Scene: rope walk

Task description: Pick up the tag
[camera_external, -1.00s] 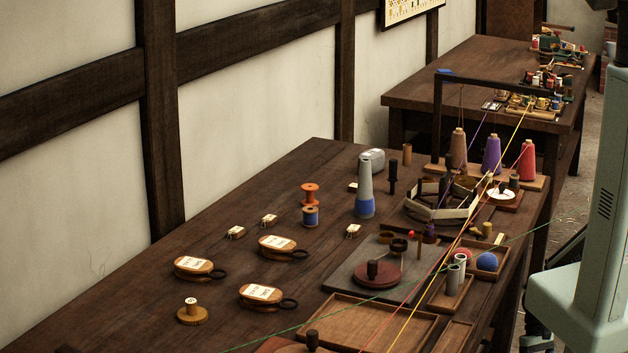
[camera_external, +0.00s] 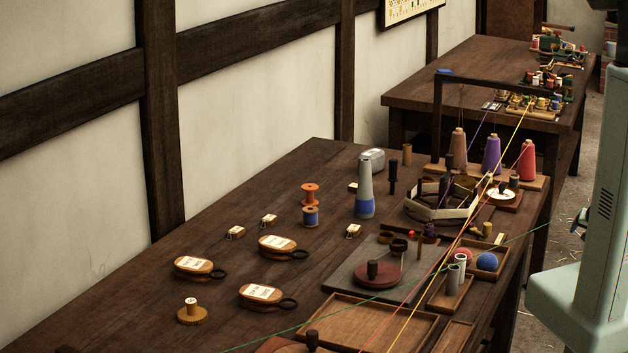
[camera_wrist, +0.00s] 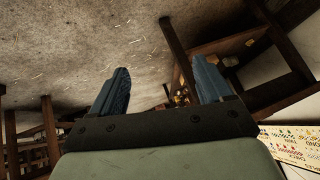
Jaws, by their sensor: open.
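Larger oval wooden pieces with white labels and dark rings also lie there, such as the labelled oval piece (camera_external: 277,246). I cannot tell which one the task means. My gripper (camera_wrist: 161,66) is open and empty in the wrist view, its blue fingers wide apart over the floor. The external view does not show my fingers, and no tag shows in the wrist view.
A wooden tray (camera_external: 343,312), a slate board (camera_external: 337,283) and coloured strings crowd the table's right side. A blue-and-grey cylinder (camera_external: 365,190) and spools (camera_external: 310,215) stand upright mid-table. Bare wood surrounds the small tags. A second table (camera_external: 440,85) is behind.

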